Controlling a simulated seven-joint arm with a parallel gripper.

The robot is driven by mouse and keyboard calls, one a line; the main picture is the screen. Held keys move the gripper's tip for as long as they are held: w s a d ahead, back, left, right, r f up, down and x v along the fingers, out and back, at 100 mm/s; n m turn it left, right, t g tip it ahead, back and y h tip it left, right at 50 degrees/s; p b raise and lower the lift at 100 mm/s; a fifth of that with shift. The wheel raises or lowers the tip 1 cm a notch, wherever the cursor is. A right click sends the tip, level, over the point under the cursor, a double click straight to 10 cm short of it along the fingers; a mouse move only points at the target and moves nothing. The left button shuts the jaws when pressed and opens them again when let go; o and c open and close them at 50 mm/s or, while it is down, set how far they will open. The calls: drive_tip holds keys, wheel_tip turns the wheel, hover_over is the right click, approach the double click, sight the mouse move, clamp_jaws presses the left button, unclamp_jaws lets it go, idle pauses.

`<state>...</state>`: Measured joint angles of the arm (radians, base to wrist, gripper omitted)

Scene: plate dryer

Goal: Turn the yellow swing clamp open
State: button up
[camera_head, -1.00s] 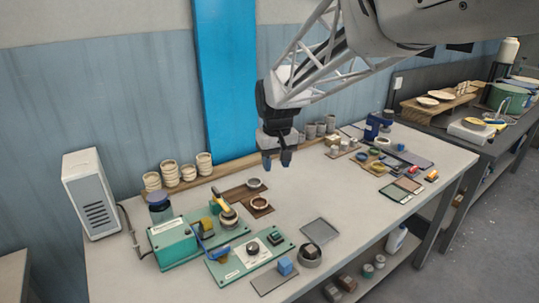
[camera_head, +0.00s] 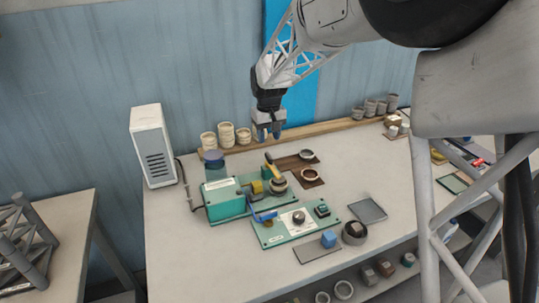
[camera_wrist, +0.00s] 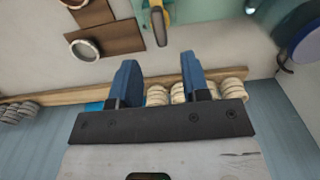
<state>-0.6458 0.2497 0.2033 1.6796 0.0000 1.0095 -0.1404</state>
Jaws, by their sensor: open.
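The yellow swing clamp (camera_head: 271,164) is an upright, tilted yellow handle on the teal fixture (camera_head: 224,201) on the bench. Its yellow arm and dark tip also show at the top of the wrist view (camera_wrist: 159,22). My gripper (camera_head: 268,135) has blue fingers pointing down and hangs above and behind the clamp in the head view. In the wrist view the open fingers (camera_wrist: 159,72) have nothing between them, and the clamp lies beyond them, apart. The clamp's base is partly hidden by the fixture's other parts.
A blue lever (camera_head: 264,217) and a teal panel (camera_head: 295,222) with knobs sit in front. Cream cup stacks (camera_head: 227,134) stand behind on a wooden strip. Brown boards (camera_head: 310,177) with rings lie to the right. A white vented box (camera_head: 152,146) stands at the left.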

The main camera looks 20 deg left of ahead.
sight(269, 155)
drive_tip(key=shift+f, duration=0.15)
drive_tip(key=shift+f, duration=3.75)
clamp_jaws()
